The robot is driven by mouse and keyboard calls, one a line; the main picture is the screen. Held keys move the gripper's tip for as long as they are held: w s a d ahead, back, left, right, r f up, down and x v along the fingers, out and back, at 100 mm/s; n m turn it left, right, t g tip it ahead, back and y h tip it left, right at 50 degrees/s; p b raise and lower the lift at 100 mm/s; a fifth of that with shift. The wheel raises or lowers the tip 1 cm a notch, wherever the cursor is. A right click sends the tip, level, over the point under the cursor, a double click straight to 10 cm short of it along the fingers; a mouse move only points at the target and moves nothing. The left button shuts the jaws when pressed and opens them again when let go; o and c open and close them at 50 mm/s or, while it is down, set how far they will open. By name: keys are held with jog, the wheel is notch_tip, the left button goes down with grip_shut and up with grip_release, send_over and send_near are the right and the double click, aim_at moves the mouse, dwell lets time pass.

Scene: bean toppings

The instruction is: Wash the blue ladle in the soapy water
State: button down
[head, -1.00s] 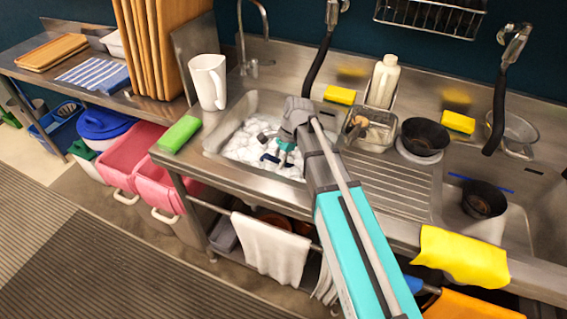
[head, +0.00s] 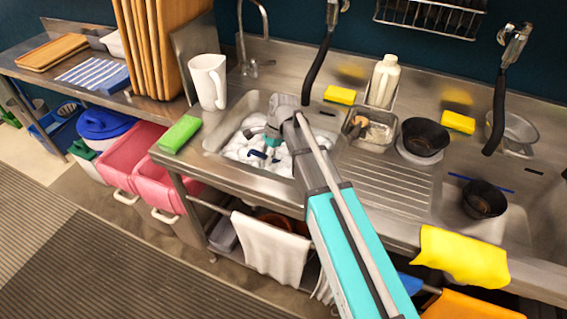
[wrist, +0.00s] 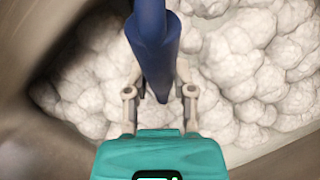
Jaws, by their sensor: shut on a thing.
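My gripper (head: 270,142) is down in the left sink basin (head: 213,139), which is filled with white soap foam (head: 238,152). In the wrist view my gripper (wrist: 160,92) is shut on the dark blue handle of the blue ladle (wrist: 152,42). The handle stands between the two fingers over the foam (wrist: 240,60). In the head view only small blue parts of the ladle (head: 258,154) show beside the gripper. The ladle's bowl cannot be made out in either view.
A white pitcher (head: 208,82) and a green sponge (head: 179,134) stand left of the basin. The tap (head: 243,45) rises behind the basin.

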jog(key=shift+s+d, duration=0.1)
jog(key=shift+d, duration=0.05)
jog(key=shift+s+d, duration=0.25)
jog(key=shift+d, duration=0.4)
jog(key=shift+s+d, duration=0.2)
jog(key=shift+d, duration=0.45)
jog(key=shift+s+d, duration=0.25)
jog(key=shift+d, duration=0.4)
